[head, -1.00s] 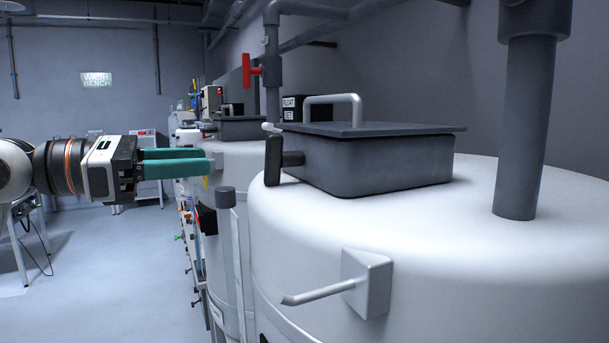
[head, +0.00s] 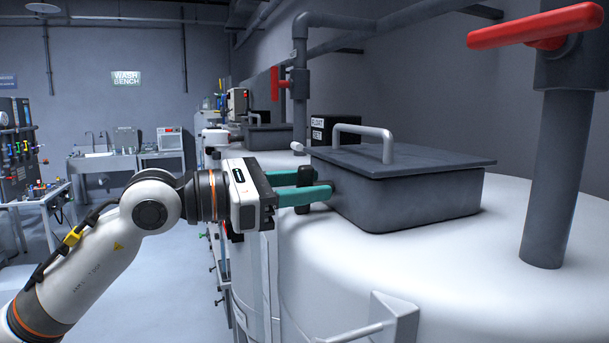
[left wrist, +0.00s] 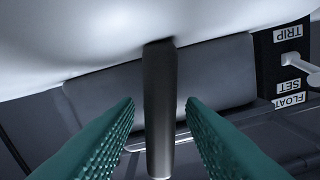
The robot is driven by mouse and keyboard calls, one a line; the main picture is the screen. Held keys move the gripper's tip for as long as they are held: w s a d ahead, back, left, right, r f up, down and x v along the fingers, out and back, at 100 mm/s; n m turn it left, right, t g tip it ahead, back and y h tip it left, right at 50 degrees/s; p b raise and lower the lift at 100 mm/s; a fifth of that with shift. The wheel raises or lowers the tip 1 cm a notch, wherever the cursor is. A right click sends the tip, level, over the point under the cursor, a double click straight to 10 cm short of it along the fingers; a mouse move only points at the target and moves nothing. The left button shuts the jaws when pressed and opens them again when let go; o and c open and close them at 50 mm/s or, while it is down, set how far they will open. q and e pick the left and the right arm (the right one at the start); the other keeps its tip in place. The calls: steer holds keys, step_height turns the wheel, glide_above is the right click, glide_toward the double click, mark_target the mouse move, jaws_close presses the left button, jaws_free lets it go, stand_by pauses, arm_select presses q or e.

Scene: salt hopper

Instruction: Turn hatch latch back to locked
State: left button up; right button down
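The hatch latch (head: 304,177) is a dark upright bar on the left side of the dark grey hatch (head: 415,190), which is shut with its lid down. In the left wrist view the latch (left wrist: 160,110) stands between the teal fingers, with a gap on each side. My left gripper (head: 315,187) is open around the latch, its fingers partly hiding it in the head view. The fingertips also show in the left wrist view (left wrist: 160,103). My right gripper is not in view.
The hatch sits on a white tank (head: 370,260) with a lever bracket (head: 395,320) at its front. A pipe with a red valve handle (head: 535,27) rises at the right. A black labelled box (head: 335,128) stands behind the hatch. Open floor lies left of the tank.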

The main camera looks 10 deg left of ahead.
arm_select(q)
jaws_close()
stand_by(0.3)
